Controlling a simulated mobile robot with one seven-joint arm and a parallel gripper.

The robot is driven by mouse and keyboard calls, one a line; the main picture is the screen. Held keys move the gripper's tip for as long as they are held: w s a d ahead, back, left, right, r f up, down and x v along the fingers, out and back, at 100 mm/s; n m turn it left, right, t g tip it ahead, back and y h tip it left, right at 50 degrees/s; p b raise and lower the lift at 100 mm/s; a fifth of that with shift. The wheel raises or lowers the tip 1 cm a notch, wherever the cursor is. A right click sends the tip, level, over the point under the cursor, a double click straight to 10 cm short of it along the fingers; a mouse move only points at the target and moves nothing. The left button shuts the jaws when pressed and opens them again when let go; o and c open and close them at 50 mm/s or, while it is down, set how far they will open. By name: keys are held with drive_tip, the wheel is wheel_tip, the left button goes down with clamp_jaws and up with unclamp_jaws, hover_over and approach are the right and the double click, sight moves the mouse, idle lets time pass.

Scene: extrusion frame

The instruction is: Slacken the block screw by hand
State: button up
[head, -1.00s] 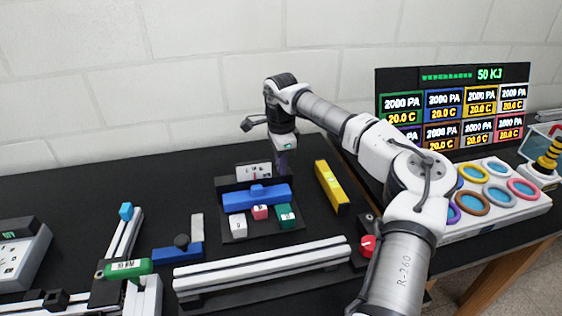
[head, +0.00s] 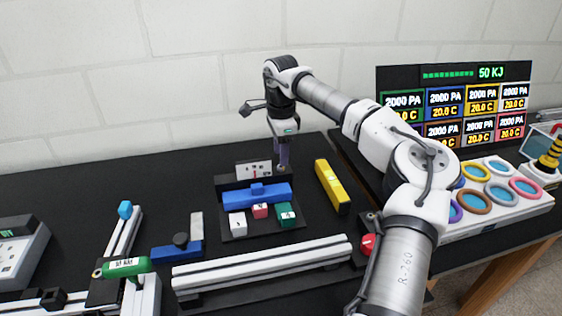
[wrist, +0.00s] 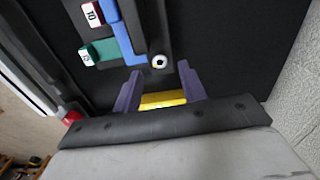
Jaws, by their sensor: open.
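A small round screw head (wrist: 159,61) with a pale face stands beside the end of the blue bar (wrist: 121,38) in the wrist view. In the head view it shows as a small grey knob (head: 283,168) at the back right of the block holder (head: 222,183). My gripper (wrist: 160,71) is open, its two purple fingers apart. The screw head lies between and just beyond the fingertips in the wrist view, with nothing held. In the head view, my gripper (head: 283,162) points down just above the knob.
Red, green and white blocks (head: 237,224) sit in front of the blue bar. A yellow bar (head: 332,186) lies right of the holder. A white extrusion (head: 260,262) and a red knob (head: 368,242) are nearer. A blue piece with a dark knob (head: 177,251) lies left.

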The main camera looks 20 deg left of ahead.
sight(281, 169)
wheel_tip(281, 169, up, 10)
drive_tip(key=b, duration=0.1)
drive_tip(key=shift+r, duration=0.25)
idle(0.4)
